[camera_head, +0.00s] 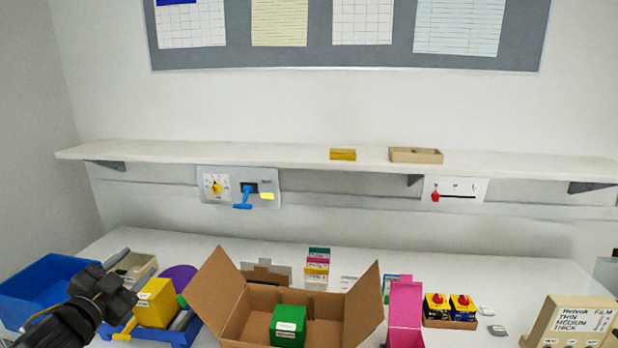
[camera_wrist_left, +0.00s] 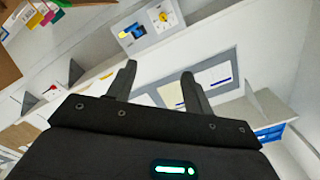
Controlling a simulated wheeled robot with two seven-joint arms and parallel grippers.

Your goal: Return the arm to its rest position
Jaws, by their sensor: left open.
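My left gripper (camera_head: 104,287) is at the lower left of the head view, above the table's left end beside the blue bin. In the left wrist view its two fingers (camera_wrist_left: 158,88) stand apart with nothing between them. A panel with a yellow rotary knob (camera_head: 215,186) and a blue lever (camera_head: 244,197) is on the wall under the shelf. The same panel (camera_wrist_left: 150,25) shows in the left wrist view, well away from the fingers. My right gripper is not in view.
A blue bin (camera_head: 45,288), a yellow box (camera_head: 155,302) and an open cardboard box (camera_head: 232,303) holding a green box (camera_head: 288,325) crowd the table front. A pink box (camera_head: 405,303) stands right of it. The shelf (camera_head: 250,152) overhangs the back. The table's back strip is mostly clear.

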